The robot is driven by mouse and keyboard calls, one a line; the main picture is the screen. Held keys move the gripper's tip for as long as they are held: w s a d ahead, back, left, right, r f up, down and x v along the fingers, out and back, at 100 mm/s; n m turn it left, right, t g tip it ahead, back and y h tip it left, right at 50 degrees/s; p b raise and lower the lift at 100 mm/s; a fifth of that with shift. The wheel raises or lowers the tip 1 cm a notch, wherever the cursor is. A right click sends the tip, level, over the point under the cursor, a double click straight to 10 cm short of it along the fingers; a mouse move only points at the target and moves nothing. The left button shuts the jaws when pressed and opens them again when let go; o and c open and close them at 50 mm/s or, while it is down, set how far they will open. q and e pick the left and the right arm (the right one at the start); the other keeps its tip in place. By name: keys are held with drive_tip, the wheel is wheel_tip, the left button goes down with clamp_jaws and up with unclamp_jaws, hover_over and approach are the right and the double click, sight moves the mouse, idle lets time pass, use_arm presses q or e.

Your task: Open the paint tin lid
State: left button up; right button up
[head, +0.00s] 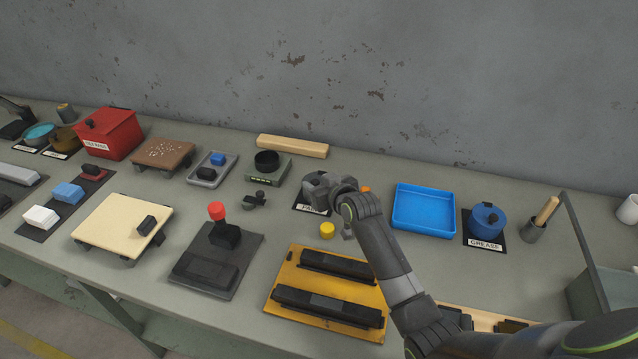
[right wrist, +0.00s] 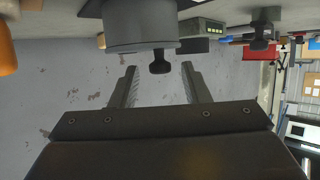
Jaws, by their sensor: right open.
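The grey paint tin (head: 316,187) stands on a dark mat with a partly covered label, just left of my right gripper (head: 343,190) in the head view. In the right wrist view, which looks upside down, the grey tin (right wrist: 140,28) is at the top, with a dark knob (right wrist: 160,62) on its lid. My right gripper (right wrist: 159,67) is open, and the knob appears between its fingertips. Whether either finger touches the knob cannot be told. The lid looks seated on the tin. My left gripper is not in view.
A small yellow object (head: 327,230) stands in front of the tin. A blue tray (head: 424,211) and a blue grease tin (head: 487,222) are to the right. A yellow board (head: 272,300) with black bars lies in front. A digital scale (head: 267,169) stands to the left.

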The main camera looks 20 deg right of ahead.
clamp_jaws()
idle(0.3)
drive_tip(key=shift+r+p, duration=0.3)
drive_tip(key=shift+p, duration=0.15)
drive_tip(key=r+g+p, duration=0.1)
drive_tip(key=p, duration=0.1)
drive_tip(key=w+r+m+g+p, duration=0.1)
drive_tip(key=p, duration=0.1)
drive_tip(key=d+g+y+p, duration=0.1)
drive_tip(key=p, duration=0.1)
drive_tip(key=shift+w+r+m, duration=0.25)
drive_tip(key=shift+r+m, duration=0.15)
drive_tip(key=shift+w+d+r+m+g+p, duration=0.3)
drive_tip(key=shift+w+g+p, duration=0.1)
drive_tip(key=shift+g+p, duration=0.2)
drive_tip(key=shift+w+d+r+m+g+y, duration=0.3)
drive_tip(key=shift+w+d+m+g+y, duration=0.15)
drive_tip(key=shift+w+g+y, duration=0.35)
drive_tip(key=shift+s, duration=0.15)
